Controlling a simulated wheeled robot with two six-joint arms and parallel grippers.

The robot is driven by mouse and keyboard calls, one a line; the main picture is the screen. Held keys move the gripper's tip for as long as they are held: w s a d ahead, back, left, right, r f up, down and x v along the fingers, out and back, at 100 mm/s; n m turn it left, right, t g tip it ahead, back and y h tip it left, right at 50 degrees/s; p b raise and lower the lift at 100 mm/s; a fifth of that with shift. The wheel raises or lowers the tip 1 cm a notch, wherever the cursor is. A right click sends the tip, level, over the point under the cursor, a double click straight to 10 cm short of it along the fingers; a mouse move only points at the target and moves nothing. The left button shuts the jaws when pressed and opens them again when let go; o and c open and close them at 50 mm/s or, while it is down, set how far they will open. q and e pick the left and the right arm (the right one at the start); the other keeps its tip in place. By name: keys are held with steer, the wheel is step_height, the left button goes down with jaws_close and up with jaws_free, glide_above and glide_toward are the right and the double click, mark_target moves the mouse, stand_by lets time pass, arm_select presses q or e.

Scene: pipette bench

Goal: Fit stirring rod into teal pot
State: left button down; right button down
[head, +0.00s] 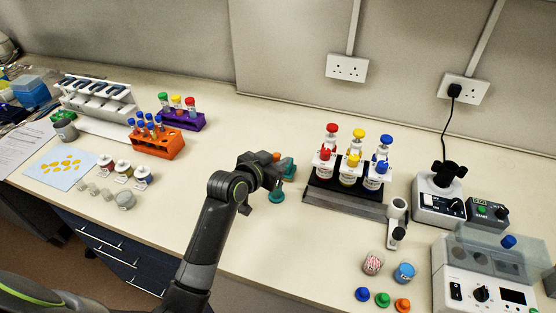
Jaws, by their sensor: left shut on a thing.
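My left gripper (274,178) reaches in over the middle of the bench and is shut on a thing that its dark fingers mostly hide. Teal parts (277,196) show just below and to the right of the fingers, and a small orange bit shows above them. I cannot tell whether the teal parts are the pot, or whether they touch the gripper. No stirring rod can be made out clearly. My right gripper is not in view.
An orange tube rack (157,147) and a purple rack (183,121) stand left of the gripper. A black stand with several capped bottles (349,172) is to the right. Small jars (373,263) and coloured caps lie at front right. Bench in front of the gripper is clear.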

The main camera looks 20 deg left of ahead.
arm_select(q)
steer(key=shift+f+b, duration=0.75)
steer(key=shift+f, duration=0.45)
steer(key=shift+f, duration=0.15)
steer(key=shift+f+b, duration=1)
steer(key=shift+f, duration=0.55)
steer(key=c, duration=1.3)
jaws_free()
steer(key=b+v, duration=0.1)
steer(key=v, duration=1.6)
steer(key=shift+s+r, duration=0.15)
steer(key=shift+s, duration=0.05)
